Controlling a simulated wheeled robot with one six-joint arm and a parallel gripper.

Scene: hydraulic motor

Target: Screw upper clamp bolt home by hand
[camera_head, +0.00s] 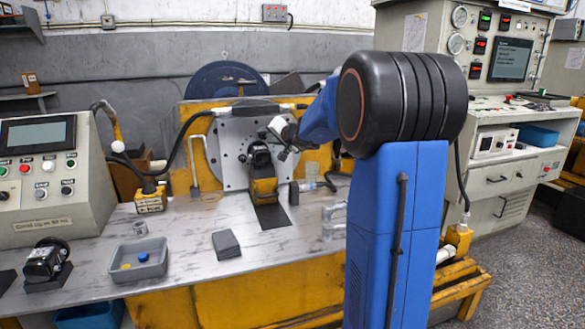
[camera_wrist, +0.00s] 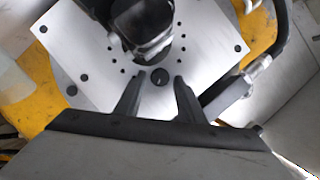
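A black motor (camera_head: 259,155) sits at the centre of the upright grey mounting plate (camera_head: 232,168). In the wrist view the motor (camera_wrist: 143,25) is at the top, in front of the pale plate (camera_wrist: 85,45). A dark round spot (camera_wrist: 160,77), a bolt head or a hole, lies beside the motor. My gripper (camera_wrist: 161,79) has its two fingers apart, one on each side of this spot, with narrow gaps showing. I cannot tell how deep the bolt sits. In the head view my gripper (camera_head: 284,140) is at the motor's upper right, small and partly unclear.
A yellow block (camera_head: 263,190) stands below the motor. A hose fitting (camera_wrist: 235,90) lies right of my fingers. On the bench are a grey bin (camera_head: 139,262), a second black motor (camera_head: 46,262) and a dark block (camera_head: 226,244).

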